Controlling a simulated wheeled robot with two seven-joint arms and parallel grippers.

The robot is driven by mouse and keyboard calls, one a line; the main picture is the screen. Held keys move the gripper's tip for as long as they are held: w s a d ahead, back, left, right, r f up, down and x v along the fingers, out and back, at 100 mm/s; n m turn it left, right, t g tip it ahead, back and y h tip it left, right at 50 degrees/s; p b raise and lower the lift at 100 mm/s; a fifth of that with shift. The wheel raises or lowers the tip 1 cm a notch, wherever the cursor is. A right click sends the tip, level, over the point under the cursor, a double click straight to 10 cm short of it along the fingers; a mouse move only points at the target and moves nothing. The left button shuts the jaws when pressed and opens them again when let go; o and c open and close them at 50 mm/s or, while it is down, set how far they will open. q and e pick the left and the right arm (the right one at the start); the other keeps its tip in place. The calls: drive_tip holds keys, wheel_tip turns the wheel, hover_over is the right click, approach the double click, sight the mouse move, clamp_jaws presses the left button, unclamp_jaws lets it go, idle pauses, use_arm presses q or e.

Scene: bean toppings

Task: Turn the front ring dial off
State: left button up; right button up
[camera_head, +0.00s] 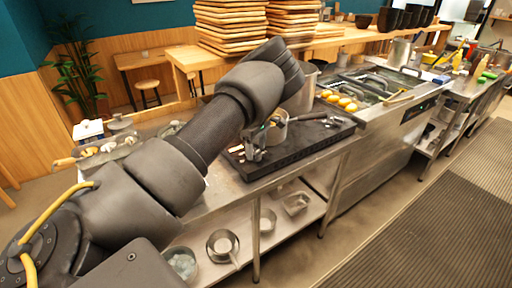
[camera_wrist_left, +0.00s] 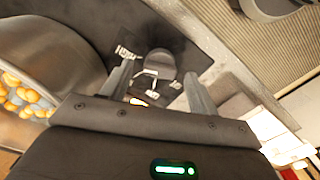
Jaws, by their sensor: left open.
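The black cooktop (camera_head: 313,139) sits on the steel counter, and its dark surface also fills the upper middle of the left wrist view (camera_wrist_left: 85,15). My left gripper (camera_head: 254,157) is at the cooktop's near left part, with its arm above covering some of the cooktop. In the left wrist view the open gripper (camera_wrist_left: 160,70) has its fingers on either side of a dark rounded knob-like part (camera_wrist_left: 161,60), likely the front ring dial. White markings and a small orange glow lie near it. Contact with the dial cannot be told. My right gripper is not in view.
A metal pot (camera_wrist_left: 62,45) with yellowish and grey round pieces stands close left of the gripper in the wrist view. Pans with food stand left on the counter. A fryer section (camera_head: 385,85) adjoins the cooktop at right. Metal bowls (camera_head: 222,245) sit on the lower shelf.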

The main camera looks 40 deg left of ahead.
use_arm(q)
drive_tip(key=shift+f, duration=0.35)
drive_tip(key=c, duration=1)
